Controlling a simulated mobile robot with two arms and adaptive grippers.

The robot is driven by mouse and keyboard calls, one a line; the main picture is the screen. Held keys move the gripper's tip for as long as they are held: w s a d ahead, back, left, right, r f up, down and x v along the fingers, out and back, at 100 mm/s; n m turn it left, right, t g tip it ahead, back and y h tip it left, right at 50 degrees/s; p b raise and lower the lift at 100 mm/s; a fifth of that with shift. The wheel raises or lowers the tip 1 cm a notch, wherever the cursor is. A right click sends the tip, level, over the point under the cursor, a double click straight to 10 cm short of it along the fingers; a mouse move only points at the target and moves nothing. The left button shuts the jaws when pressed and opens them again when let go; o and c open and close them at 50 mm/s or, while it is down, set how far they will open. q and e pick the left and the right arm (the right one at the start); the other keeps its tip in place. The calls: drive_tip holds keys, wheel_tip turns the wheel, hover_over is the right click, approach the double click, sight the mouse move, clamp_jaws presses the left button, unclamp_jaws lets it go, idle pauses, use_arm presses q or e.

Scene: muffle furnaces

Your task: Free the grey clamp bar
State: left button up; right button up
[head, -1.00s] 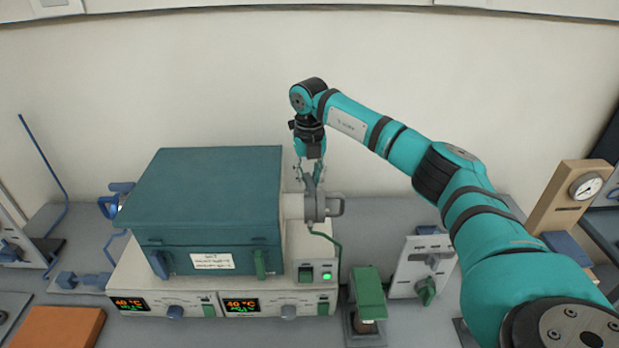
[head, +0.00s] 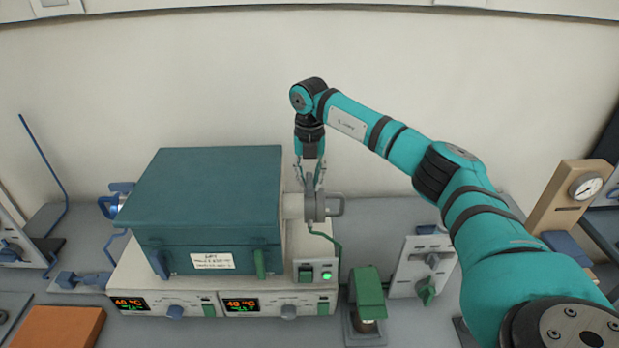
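The grey clamp bar (head: 314,206) stands upright at the right side of the teal furnace (head: 205,200), at the end of a pale cylindrical part, with a grey loop handle (head: 337,206) on its right. My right gripper (head: 310,184) points down over the bar's top. Its fingers are apart, one to each side of the bar's narrow upper end. I see no clear grip, though contact is too small to tell. My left gripper is not in view.
A white control base (head: 180,297) with two lit displays carries the furnace. A green-lit switch box (head: 317,271) with a cable sits below the bar. A green-topped device (head: 368,292) and a tilted white panel (head: 421,265) stand right. The wall behind is bare.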

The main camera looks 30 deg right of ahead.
sight(310, 180)
drive_tip(key=o, duration=0.4)
drive_tip(key=shift+r, duration=0.1)
wheel_tip(310, 180, up, 12)
drive_tip(key=shift+f, duration=0.1)
idle(0.9)
